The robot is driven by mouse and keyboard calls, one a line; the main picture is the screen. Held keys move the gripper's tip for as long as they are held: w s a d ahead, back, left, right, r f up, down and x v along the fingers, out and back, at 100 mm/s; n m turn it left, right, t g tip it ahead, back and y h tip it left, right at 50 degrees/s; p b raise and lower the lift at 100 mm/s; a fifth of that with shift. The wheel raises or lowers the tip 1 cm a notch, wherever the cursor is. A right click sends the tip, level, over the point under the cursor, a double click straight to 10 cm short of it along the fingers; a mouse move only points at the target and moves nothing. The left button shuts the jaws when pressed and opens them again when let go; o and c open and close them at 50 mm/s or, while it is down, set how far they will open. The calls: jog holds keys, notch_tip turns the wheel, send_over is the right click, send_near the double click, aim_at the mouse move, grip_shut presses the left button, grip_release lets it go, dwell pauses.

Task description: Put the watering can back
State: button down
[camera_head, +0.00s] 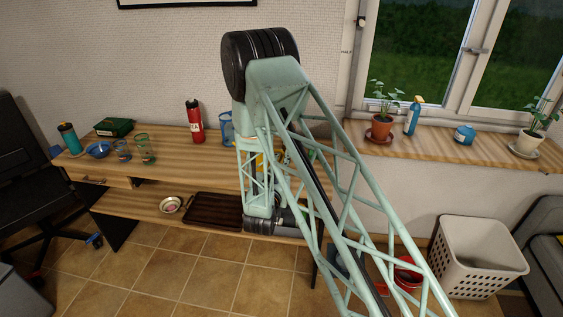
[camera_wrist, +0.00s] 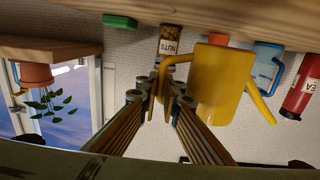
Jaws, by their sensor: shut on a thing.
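The yellow watering can (camera_wrist: 215,88) is in the wrist view, which is upside down. Its handle is on the left and its spout reaches right. My gripper (camera_wrist: 166,84) is shut on the handle. The can's base is near the wooden table top (camera_wrist: 200,14); I cannot tell whether it touches. In the head view only small yellow patches (camera_head: 259,162) show behind my arm, and my gripper is hidden there.
In the wrist view a nuts jar (camera_wrist: 171,40), a blue container (camera_wrist: 266,66) and a red flask (camera_wrist: 302,88) stand near the can.

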jog(key=shift+w+a+f+b, duration=0.1)
jog(key=shift+w+f+b, duration=0.2)
jog(key=shift+f, duration=0.25)
jog(key=shift+w+a+f+b, duration=0.15)
jog(key=shift+w+f+b, duration=0.1)
jog(key=shift+f, duration=0.25)
jog(key=shift+w+a+f+b, duration=0.1)
jog(key=shift+w+f+b, duration=0.15)
jog(key=shift+f, duration=0.3)
jog(key=shift+f, duration=0.15)
jog(key=c, duration=2.9)
grip_release()
jog(key=shift+s, duration=0.1)
jog(key=shift+o, duration=0.2)
jog(key=shift+s+p, duration=0.15)
jog(key=shift+p, duration=0.2)
jog(key=s+a+p, duration=0.2)
jog(key=s, duration=1.1)
jog(key=shift+s+a, duration=0.15)
jog(key=shift+f, duration=0.1)
